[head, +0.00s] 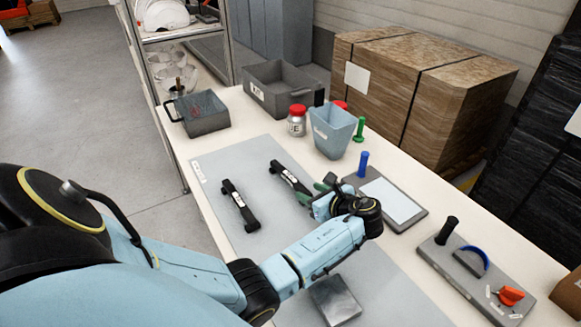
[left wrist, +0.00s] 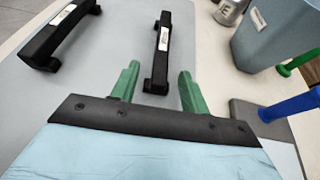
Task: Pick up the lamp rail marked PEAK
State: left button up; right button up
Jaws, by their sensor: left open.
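Two black lamp rails lie on the grey mat, each with a small white label too small to read, so I cannot tell which is PEAK. The left rail (head: 240,205) also shows in the left wrist view (left wrist: 62,32). The right rail (head: 291,181) also shows in the left wrist view (left wrist: 163,38). My left gripper (head: 313,192) has green fingers and is open and empty at the near end of the right rail. In the left wrist view the gripper (left wrist: 159,70) has that rail's near end between its fingers in the picture, without visible grip. My right gripper is not in view.
A blue-grey bin (head: 334,130), a red-lidded jar (head: 297,121) and grey crates (head: 280,88) stand behind. A grey board (head: 414,212) with a blue peg (head: 363,163) lies right of the gripper. A metal block (head: 335,299) lies nearer. The mat (head: 225,170) is bare around the left rail.

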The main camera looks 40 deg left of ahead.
aim_at(300, 185)
pick_arm(q)
jog(key=shift+w+a+f, duration=0.1)
jog(key=shift+a, duration=0.35)
jog(key=b+x, duration=0.1)
jog(key=x, duration=0.3)
jog(key=shift+w+a, duration=0.15)
jog(key=shift+a, duration=0.05)
jog(key=shift+c, duration=0.4)
jog(key=c, duration=0.7)
grip_shut()
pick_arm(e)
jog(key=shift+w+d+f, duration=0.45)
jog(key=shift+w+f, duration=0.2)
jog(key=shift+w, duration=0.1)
